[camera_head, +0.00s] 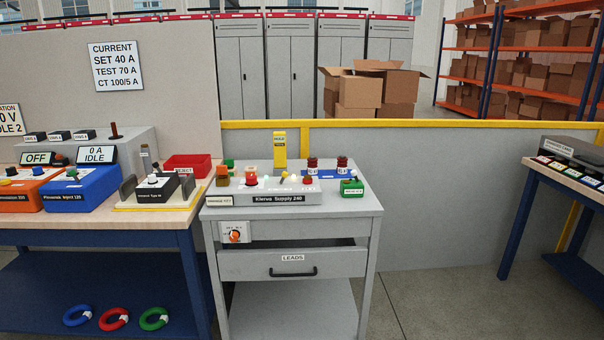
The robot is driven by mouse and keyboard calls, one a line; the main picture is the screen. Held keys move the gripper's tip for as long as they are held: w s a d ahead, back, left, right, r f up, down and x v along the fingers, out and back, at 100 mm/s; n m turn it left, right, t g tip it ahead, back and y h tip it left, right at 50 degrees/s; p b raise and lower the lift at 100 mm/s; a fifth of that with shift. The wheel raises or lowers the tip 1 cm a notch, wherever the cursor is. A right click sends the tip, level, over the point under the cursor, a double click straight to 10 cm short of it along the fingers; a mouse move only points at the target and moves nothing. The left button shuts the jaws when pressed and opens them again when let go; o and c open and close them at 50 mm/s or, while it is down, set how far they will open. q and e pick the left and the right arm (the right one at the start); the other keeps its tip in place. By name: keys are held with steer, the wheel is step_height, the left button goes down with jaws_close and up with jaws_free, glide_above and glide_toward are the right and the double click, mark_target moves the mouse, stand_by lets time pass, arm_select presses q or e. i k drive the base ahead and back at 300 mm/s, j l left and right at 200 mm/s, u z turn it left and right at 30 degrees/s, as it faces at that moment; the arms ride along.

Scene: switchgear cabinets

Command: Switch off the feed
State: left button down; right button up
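A grey cart (290,232) stands in the middle with a rotary switch (235,233) on its upper front at the left. The switch has an orange-red knob on a pale plate; its lettering and exact setting are too small to read surely. A small white label (219,201) sits above it on the cart's top edge. A grey box marked "Kierwa Supply 240" (278,199) lies on the cart top, with a red knob (251,179) and other small controls. Neither of my grippers is in view.
A workbench (100,235) on the left holds orange and blue units and a "0 A IDLE" display (96,155). The cart's LEADS drawer (292,264) protrudes slightly. Another table (570,172) stands right. The floor between cart and right table is clear.

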mark_target(284, 175)
steer(key=i+z, duration=0.15)
steer(key=i, duration=0.3)
steer(key=i+j+z, duration=0.15)
steer(key=i, duration=0.3)
steer(key=i+j+z, duration=0.15)
steer(key=i, duration=0.3)
